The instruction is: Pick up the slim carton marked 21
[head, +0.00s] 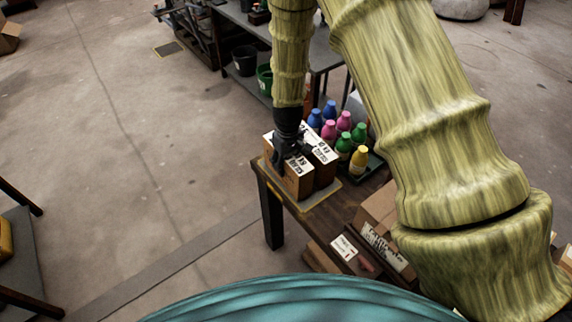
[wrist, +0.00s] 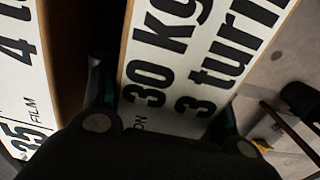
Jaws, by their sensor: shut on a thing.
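Two slim brown cartons with white labelled tops stand side by side on the near corner of a dark table in the head view. My gripper (head: 286,152) comes down from above onto the left carton (head: 288,182); the right carton (head: 325,170) is close beside it. In the wrist view, my gripper's fingers (wrist: 165,100) lie on either side of a carton whose label (wrist: 185,60) reads "30 kg" and "3 turn", and are shut on it. The neighbouring carton's label (wrist: 22,85) shows "35" and "FILM". I cannot read a 21 on either carton.
Several coloured bottles (head: 343,145) stand in a dark tray just behind the cartons. A cardboard box (head: 378,208) and a white label card (head: 343,247) are to the right on the table (head: 262,172). Open floor (head: 150,150) lies to the left.

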